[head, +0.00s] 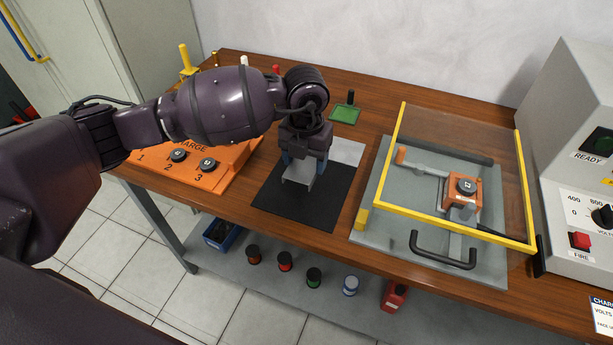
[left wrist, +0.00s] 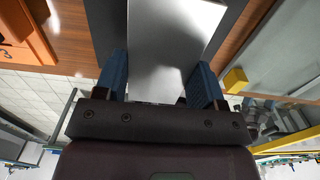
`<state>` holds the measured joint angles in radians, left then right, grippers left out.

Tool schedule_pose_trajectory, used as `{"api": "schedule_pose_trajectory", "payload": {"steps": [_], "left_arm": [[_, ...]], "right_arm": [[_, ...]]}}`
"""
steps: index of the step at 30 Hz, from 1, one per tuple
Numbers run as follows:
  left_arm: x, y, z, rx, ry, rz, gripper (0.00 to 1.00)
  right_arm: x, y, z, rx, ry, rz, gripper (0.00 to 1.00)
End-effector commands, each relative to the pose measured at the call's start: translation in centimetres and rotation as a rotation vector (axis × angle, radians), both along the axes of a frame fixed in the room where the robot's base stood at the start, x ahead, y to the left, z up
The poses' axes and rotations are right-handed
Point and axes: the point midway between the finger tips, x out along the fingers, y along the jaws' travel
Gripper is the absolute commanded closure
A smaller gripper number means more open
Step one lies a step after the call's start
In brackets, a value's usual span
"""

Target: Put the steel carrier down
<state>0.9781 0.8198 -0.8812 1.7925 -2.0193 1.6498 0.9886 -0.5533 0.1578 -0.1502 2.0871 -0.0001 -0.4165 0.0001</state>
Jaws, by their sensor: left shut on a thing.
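My left gripper (head: 304,168) reaches down over the black mat (head: 298,205) in the middle of the bench. Its blue fingers are shut on the steel carrier (head: 298,174), a plain light-grey metal piece. In the left wrist view the pale metal carrier (left wrist: 168,45) spans the space between the two fingers (left wrist: 163,85). The carrier's lower edge is over the mat; I cannot tell whether it touches. The gripper and forearm hide part of the carrier and mat. My right gripper is not in view.
A light-grey patch (head: 349,152) shows behind the gripper. An orange charge box (head: 228,172) stands to the left. To the right is a grey fixture plate (head: 375,225) with a yellow-framed clear guard (head: 460,222). The mat's front part is bare.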

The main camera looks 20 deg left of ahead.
Motion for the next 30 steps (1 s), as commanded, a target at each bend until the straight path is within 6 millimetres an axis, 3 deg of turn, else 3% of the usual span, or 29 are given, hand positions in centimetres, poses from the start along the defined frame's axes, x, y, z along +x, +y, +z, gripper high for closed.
{"api": "schedule_pose_trajectory", "payload": {"steps": [5,14,27,28,30], "left_arm": [[0.0,0.0,-1.1,-0.001,0.001,0.000,0.64],[-0.1,0.0,-5.6,-0.001,0.004,-0.001,0.64],[0.0,0.0,-6.0,0.000,-0.001,-0.001,0.64],[0.0,0.0,-6.0,0.000,-0.001,-0.001,0.33],[0.0,0.0,-6.0,0.000,-0.001,-0.001,0.23]], "right_arm": [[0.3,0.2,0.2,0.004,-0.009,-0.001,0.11],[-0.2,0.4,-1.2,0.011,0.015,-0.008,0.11],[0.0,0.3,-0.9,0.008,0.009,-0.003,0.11],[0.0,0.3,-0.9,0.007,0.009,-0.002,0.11],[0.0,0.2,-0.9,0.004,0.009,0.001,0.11]]}}
